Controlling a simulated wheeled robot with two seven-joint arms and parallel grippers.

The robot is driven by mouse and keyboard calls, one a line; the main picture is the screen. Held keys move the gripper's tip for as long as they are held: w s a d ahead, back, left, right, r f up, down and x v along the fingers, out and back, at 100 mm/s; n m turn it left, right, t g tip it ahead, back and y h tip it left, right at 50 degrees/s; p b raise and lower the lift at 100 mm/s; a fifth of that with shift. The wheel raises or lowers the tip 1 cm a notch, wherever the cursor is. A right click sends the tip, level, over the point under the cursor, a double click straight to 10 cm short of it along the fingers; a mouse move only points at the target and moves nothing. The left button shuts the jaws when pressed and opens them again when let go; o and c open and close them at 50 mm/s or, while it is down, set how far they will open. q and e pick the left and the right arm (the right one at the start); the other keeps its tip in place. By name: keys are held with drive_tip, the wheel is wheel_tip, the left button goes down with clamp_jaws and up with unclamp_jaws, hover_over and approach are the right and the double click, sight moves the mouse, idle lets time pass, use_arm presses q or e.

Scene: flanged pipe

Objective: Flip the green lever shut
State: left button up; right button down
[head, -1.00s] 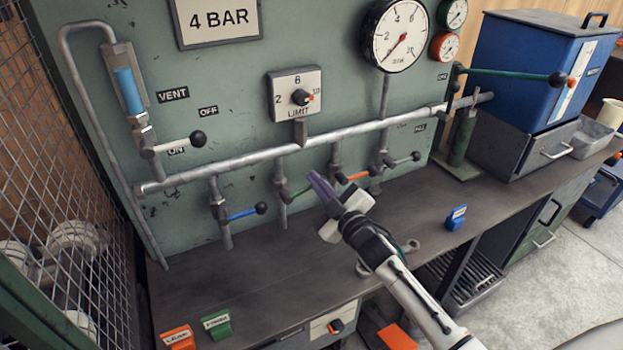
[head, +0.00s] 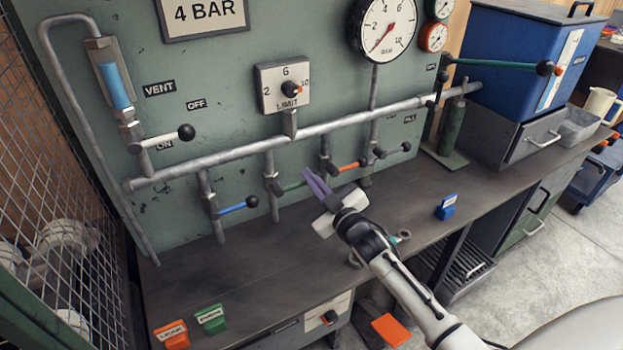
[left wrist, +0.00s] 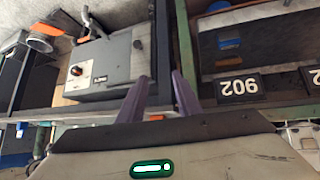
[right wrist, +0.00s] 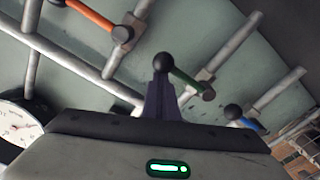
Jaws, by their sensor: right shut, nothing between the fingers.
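The green lever (head: 292,186) is on the third-from-right stub of the pipe, sticking out sideways to the right; its knob end is hidden behind my right gripper in the head view. In the right wrist view its green handle (right wrist: 185,78) and black ball knob (right wrist: 163,62) show. My right gripper (head: 309,171) is shut and empty, with its purple fingertips (right wrist: 161,80) right at the knob; I cannot tell whether they touch. My left gripper (left wrist: 160,85) is out of the head view. Its fingers are apart with nothing between them.
A blue lever (head: 238,209) is to the left, an orange lever (head: 350,166) and a grey-handled one (head: 393,150) to the right. Green (head: 211,319) and orange (head: 171,335) tags and a blue tag (head: 446,207) stand on the bench.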

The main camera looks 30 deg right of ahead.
drive_tip(key=shift+f, duration=0.1)
